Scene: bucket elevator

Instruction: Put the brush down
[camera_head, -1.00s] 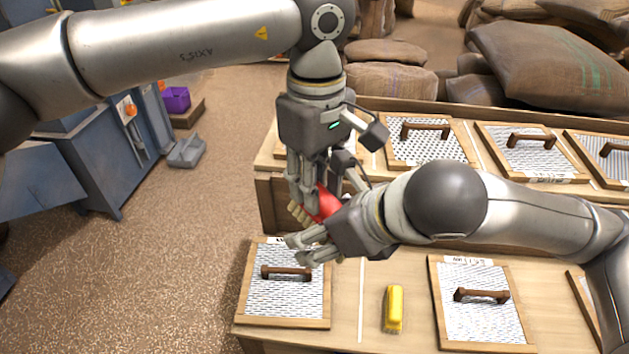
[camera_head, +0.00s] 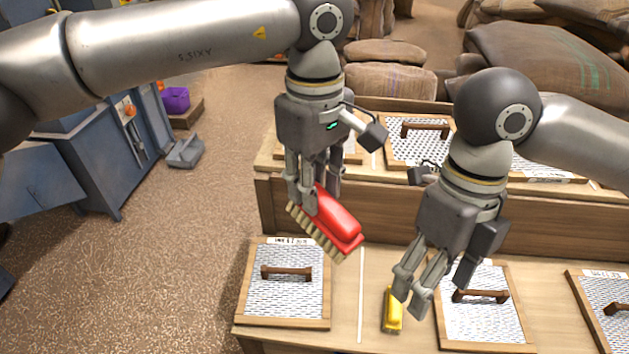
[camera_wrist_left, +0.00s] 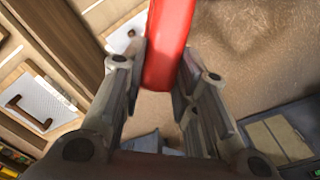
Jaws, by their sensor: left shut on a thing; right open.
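My left gripper (camera_head: 314,203) is shut on a red brush (camera_head: 335,222) with pale bristles. The brush is held tilted in the air in front of the upper step of the bench, its bristles facing down and left. In the left wrist view the red brush body (camera_wrist_left: 168,45) sits between the two fingers. My right gripper (camera_head: 412,295) is open and empty, low over the front bench beside a yellow object (camera_head: 393,318); I cannot tell whether it touches it.
The wooden bench (camera_head: 345,340) bears mesh panels with brown handles, such as the front left one (camera_head: 285,300) and the one at right (camera_head: 480,318). Sacks (camera_head: 550,60) fill the back. Blue machinery (camera_head: 95,150) and a grey scoop (camera_head: 186,152) are left.

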